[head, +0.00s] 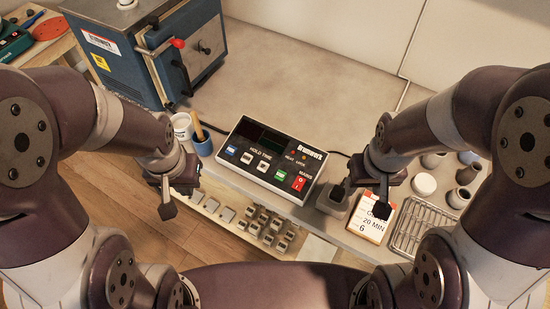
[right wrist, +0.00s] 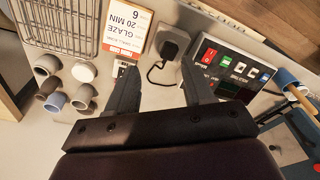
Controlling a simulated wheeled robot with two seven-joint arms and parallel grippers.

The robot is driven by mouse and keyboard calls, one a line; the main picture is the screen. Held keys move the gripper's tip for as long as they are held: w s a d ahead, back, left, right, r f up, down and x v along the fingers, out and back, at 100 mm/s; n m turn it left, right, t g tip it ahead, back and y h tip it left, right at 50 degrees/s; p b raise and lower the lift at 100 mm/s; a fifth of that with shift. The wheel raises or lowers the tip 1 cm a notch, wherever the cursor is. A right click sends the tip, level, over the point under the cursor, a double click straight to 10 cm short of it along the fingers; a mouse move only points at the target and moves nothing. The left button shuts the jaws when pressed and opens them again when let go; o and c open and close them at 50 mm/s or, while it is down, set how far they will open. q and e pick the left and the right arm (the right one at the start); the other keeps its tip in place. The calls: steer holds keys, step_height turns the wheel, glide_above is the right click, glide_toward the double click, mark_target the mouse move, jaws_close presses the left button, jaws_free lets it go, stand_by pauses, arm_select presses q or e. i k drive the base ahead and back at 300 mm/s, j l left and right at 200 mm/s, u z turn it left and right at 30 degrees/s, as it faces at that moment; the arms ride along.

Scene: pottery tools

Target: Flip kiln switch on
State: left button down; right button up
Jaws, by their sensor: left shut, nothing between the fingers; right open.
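The kiln controller (head: 258,160) is a black panel with two dark displays and coloured buttons, lying on the bench in the middle of the head view. Its red mains switch (head: 298,184) is at the lower right corner. The right wrist view also shows the red switch (right wrist: 208,54); I cannot tell its position. The blue kiln (head: 140,50) stands at the back left. My right gripper (head: 360,202) is open and empty, right of the controller, with fingers spread in the right wrist view (right wrist: 157,90). My left gripper (head: 167,207) is shut and empty, left of the controller.
A grey socket box (head: 333,204) with a cable lies beside the right gripper. A glaze card (head: 373,226), a wire rack (head: 424,232) and several small pots (head: 424,184) are to the right. A cup (head: 182,126) and brush stand left of the controller. The bench behind is clear.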

mark_target(298, 184)
steer(key=k+l+u, duration=0.15)
steer(key=u, duration=0.25)
steer(key=k+l+u, duration=0.15)
steer(key=u, duration=0.3)
steer(key=k+l+u, duration=0.1)
steer(key=u, duration=0.3)
